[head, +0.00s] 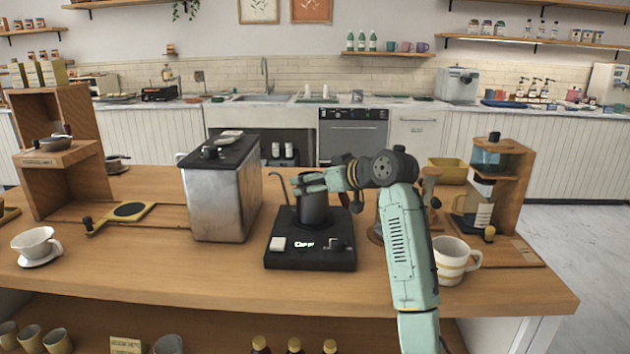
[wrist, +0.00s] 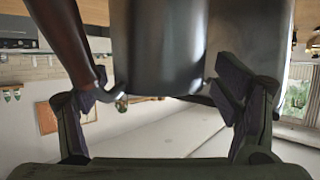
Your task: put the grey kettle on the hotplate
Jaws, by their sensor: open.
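The dark grey kettle (head: 314,208), with a thin curved spout on its left, appears upright on the black hotplate (head: 285,262) in the head view. The hotplate has a white square and a small lit display on its front. My gripper (head: 303,182) is at the kettle's upper part, and my wrist hides part of its top right. In the wrist view the kettle (wrist: 165,50) fills the upper middle, with a brown bar, perhaps its handle, at left. My gripper (wrist: 163,95) is open there, its fingers spread to either side below the kettle body.
A metal box (head: 215,205) with a black lid stands close left of the hotplate. A striped mug (head: 450,262) and a wooden coffee stand (head: 512,185) are to the right. A white cup (head: 36,245) is far left. The counter's front strip is clear.

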